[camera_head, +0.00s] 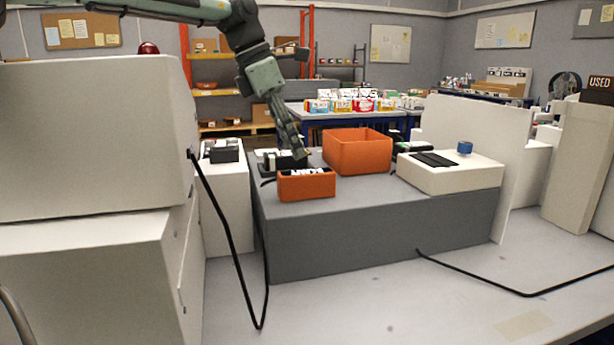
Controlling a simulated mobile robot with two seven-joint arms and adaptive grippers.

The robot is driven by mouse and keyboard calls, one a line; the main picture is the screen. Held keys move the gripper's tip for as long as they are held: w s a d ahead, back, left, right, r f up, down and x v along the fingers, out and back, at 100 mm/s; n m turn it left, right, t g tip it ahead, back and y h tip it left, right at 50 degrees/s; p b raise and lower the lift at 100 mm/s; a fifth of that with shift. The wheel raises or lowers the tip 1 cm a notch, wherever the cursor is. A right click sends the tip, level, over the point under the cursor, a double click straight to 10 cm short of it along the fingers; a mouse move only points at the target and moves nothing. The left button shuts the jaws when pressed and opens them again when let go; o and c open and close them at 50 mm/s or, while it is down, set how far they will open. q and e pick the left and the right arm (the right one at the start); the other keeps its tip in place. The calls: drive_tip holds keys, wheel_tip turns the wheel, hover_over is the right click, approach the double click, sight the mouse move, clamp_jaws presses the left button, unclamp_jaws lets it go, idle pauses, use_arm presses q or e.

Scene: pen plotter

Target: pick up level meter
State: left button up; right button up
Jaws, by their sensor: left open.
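My left arm comes in from the upper left. Its gripper (301,153) points down over the back left of the grey block, above and just behind a small orange bin (306,188) with white and dark items in it. The gripper is open and I see nothing held. A dark object (270,161) with light parts lies just left of the fingertips, partly hidden. I cannot tell for certain which thing is the level meter. My right gripper is not in view.
A larger orange bin (357,150) stands right of the gripper on the grey block (380,228). A white box (450,175) with a blue knob (464,147) is further right. A big white casing (95,140) fills the left. Black cables hang and lie in front.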

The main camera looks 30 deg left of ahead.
sight(305, 172)
use_arm(q)
drive_tip(key=shift+w+f, duration=0.1)
drive_tip(key=shift+w, duration=0.1)
drive_tip(key=shift+x, duration=0.8)
drive_tip(key=shift+d+f, duration=0.1)
drive_tip(key=shift+f, duration=0.3)
drive_tip(key=x, duration=0.2)
drive_tip(key=p+x, duration=0.1)
drive_tip(key=x, duration=0.2)
drive_tip(key=shift+w+r, duration=0.1)
drive_tip(key=shift+w, duration=0.1)
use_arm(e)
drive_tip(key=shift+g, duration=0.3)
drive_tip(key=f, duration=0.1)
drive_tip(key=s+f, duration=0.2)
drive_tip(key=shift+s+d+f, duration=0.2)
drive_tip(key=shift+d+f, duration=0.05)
use_arm(q)
drive_tip(key=shift+f+b, duration=0.3)
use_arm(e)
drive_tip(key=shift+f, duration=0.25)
use_arm(q)
drive_tip(key=shift+c, duration=0.3)
clamp_jaws()
